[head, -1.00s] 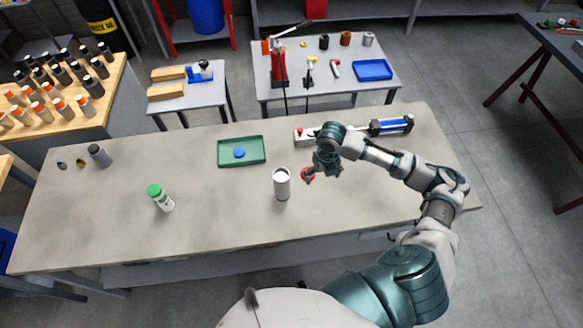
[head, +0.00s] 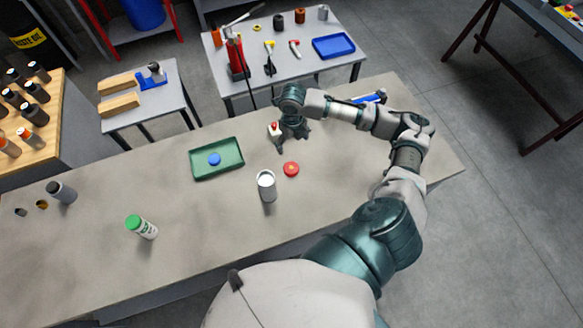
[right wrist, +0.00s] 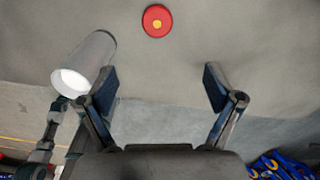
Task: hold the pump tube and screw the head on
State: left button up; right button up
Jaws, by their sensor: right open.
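The pump tube (head: 267,187) is a pale grey open cylinder standing upright on the workbench, right of the green tray. In the right wrist view the tube (right wrist: 84,65) shows at the left, outside the fingers. The head (head: 291,169) looks like a red disc with a yellow centre, lying on the bench beside the tube and apart from it. It also shows at the top of the right wrist view (right wrist: 157,21). My right gripper (head: 284,144) is open and empty, over the bench beyond the disc; its spread fingers (right wrist: 160,86) show clearly. My left gripper is out of view.
A green tray (head: 193,177) with a blue disc (head: 214,159) lies left of the tube. A blue device (head: 370,98) lies partly behind my right arm. Bare bench surrounds the tube.

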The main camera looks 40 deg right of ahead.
send_over(292, 167)
notch_tip(292, 167, down, 11)
jog(key=shift+f+p, duration=0.1)
jog(key=shift+p, duration=0.25)
jog(key=shift+w+f, duration=0.1)
jog(key=shift+f, duration=0.15)
jog(key=shift+a+f, duration=0.1)
jog(key=shift+f, duration=0.2)
notch_tip(292, 167, down, 5)
jog(key=shift+r+p, duration=0.2)
jog(key=shift+p, duration=0.25)
jog(key=c, duration=1.3)
